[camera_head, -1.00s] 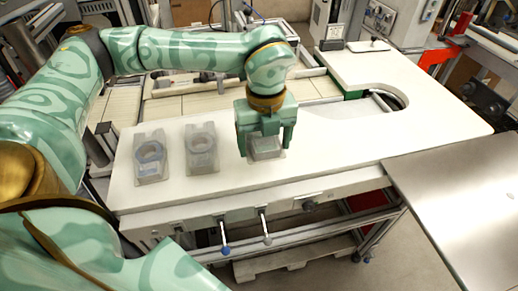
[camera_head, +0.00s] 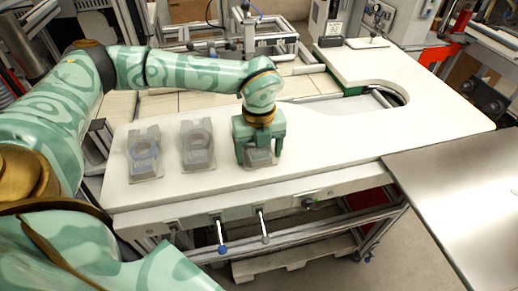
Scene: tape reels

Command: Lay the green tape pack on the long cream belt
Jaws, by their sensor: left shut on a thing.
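My left gripper (camera_head: 260,156) points down over the white table and is shut on a clear, greyish tape pack (camera_head: 260,160). The fingers cover part of this pack, and I cannot make out a green colour on it. It is at or just above the tabletop near the front edge; I cannot tell if it touches. The long cream belt (camera_head: 185,102) runs behind the table, partly hidden by my left arm. My right gripper is not in view.
Two other clear packs lie on the white table (camera_head: 350,140) left of the gripper: one with a bluish ring (camera_head: 146,165) and one with a grey ring (camera_head: 197,157). The table right of the gripper is clear. A bare metal table (camera_head: 460,190) stands at the right.

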